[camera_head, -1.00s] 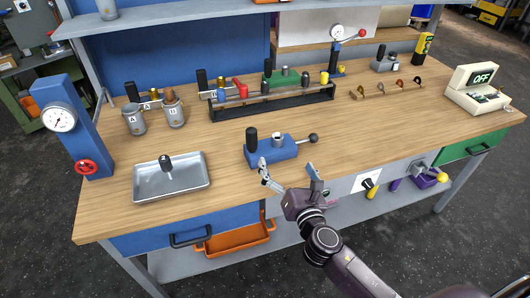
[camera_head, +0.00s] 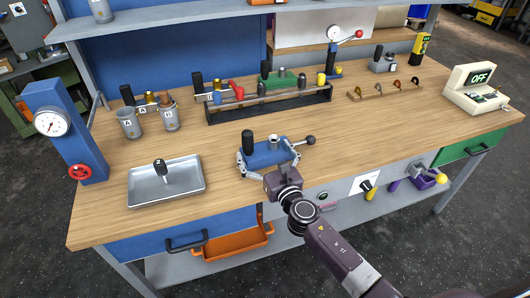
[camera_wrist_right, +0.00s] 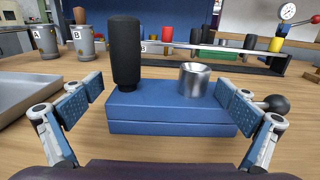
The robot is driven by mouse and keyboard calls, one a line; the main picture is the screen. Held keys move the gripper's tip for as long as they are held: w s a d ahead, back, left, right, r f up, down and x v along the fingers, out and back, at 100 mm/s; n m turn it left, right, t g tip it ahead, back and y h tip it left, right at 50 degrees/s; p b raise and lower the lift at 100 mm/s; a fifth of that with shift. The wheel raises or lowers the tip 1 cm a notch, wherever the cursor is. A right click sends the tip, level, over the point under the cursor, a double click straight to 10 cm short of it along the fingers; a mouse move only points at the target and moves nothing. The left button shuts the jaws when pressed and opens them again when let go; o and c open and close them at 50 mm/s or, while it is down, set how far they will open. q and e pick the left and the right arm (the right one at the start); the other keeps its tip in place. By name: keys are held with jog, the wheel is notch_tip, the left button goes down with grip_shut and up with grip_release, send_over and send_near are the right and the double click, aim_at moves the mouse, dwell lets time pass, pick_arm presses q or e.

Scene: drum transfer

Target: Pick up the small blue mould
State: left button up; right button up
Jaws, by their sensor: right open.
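The small blue mould (camera_head: 265,155) lies on the wooden workbench near its front edge. It is a two-layer blue block with an upright black handle, a metal cup-like fitting and a lever with a black ball. In the right wrist view the mould (camera_wrist_right: 170,122) fills the middle, between the fingers. My right gripper (camera_head: 268,160) is open, with one finger on either side of the mould; the fingers also show in the right wrist view (camera_wrist_right: 165,110). A gap shows at the left finger; contact at the right finger is hard to tell. My left gripper is not in view.
A metal tray (camera_head: 166,196) with a black-handled piece stands left of the mould. Cups A (camera_head: 129,124) and B (camera_head: 169,117) stand behind it. A black rack (camera_head: 270,108) holds several items at the back. Bare wood (camera_head: 345,130) lies to the right.

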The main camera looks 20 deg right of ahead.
jog(key=shift+c, duration=0.3)
jog(key=shift+s, duration=0.1)
jog(key=c, duration=1.8)
jog(key=shift+r, duration=0.2)
jog(key=shift+c, duration=0.8)
